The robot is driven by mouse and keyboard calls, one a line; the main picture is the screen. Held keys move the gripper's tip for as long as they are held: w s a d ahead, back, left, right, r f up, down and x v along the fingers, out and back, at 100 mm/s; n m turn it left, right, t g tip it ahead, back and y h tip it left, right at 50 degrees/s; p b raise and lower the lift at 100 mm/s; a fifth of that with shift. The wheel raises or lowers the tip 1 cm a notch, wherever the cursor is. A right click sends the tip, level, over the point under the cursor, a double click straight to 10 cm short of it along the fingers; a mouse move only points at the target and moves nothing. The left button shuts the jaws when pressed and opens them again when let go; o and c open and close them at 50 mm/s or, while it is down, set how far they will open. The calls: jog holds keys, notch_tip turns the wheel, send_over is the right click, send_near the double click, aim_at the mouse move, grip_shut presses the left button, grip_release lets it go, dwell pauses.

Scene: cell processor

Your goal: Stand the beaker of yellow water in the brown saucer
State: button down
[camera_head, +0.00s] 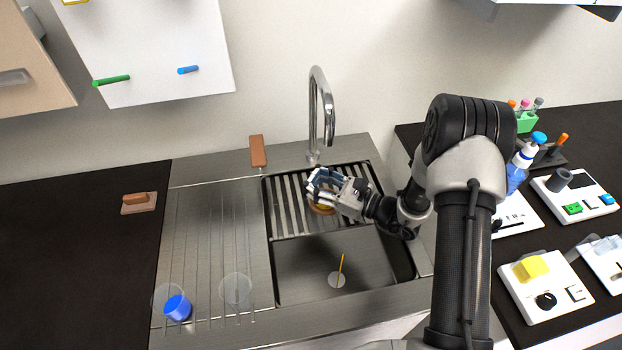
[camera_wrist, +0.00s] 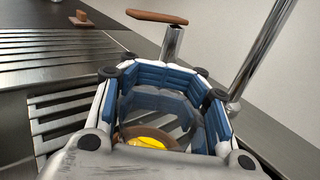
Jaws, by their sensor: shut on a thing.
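My gripper (camera_head: 322,184) is over the slatted rack in the sink. Its blue-padded fingers, seen in the wrist view (camera_wrist: 160,92), are closed around a clear beaker. Yellow water (camera_wrist: 150,143) shows low inside the ring of fingers. The brown saucer (camera_head: 322,210) shows directly below the gripper, and its brown rim also shows around the yellow in the wrist view (camera_wrist: 131,132). The beaker looks upright. The fingers hide most of it, and I cannot tell whether its base touches the saucer.
The rack (camera_head: 286,212) covers the back of the sink. The tap (camera_head: 327,110) stands close behind my gripper. A beaker of blue water (camera_head: 177,307) and a clear beaker (camera_head: 236,288) stand on the left drainboard. A thin yellow stick (camera_head: 341,265) is in the front basin.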

aim_at(336, 190)
jog(key=c, duration=0.8)
grip_release()
jog(key=shift+c, duration=0.2)
jog(key=shift+d, duration=0.15)
jog(key=v, duration=1.1)
jog(key=shift+s+d+r, duration=0.1)
jog(key=shift+s+d, duration=0.1)
jog(key=shift+d, duration=0.15)
